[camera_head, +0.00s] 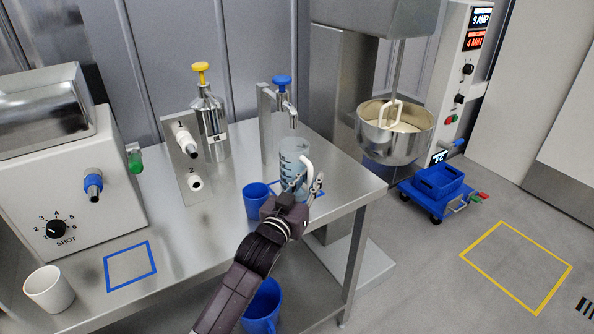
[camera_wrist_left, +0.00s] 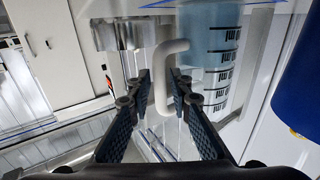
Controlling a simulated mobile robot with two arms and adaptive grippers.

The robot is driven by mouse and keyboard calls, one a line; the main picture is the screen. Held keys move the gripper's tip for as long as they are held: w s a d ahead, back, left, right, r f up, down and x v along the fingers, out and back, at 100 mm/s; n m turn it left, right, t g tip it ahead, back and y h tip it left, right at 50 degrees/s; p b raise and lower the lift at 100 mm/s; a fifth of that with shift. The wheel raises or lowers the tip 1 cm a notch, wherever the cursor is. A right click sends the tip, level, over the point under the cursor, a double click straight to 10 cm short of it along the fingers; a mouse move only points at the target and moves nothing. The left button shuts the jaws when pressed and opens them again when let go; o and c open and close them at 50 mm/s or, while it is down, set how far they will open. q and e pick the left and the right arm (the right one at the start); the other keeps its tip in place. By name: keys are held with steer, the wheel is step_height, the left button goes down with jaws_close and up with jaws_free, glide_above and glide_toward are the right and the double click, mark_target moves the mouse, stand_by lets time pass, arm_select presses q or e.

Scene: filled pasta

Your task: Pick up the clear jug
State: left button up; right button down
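The clear jug (camera_head: 291,158) stands on the steel table under the blue-topped tap, with pale blue liquid, dark graduation marks and a white handle. My left gripper (camera_head: 309,186) is at the jug's near right side, by the handle. In the left wrist view the jug (camera_wrist_left: 222,50) is beyond the fingers and its handle (camera_wrist_left: 161,88) lies between the two fingertips (camera_wrist_left: 160,84). The fingers are apart, with a narrow gap showing beside the handle, so the gripper looks open around it. The gripper hides the jug's lower part in the head view. My right gripper is out of view.
A blue cup (camera_head: 255,199) stands close left of the jug; another blue cup (camera_head: 262,306) is lower down. A yellow-topped dispenser (camera_head: 211,123), a shot machine (camera_head: 60,170) and a white cup (camera_head: 48,289) stand left. A mixer bowl (camera_head: 394,143) is at right.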

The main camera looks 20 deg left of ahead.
arm_select(q)
steer(key=shift+w, duration=0.1)
jaws_close()
steer(key=shift+r, duration=0.15)
stand_by(0.3)
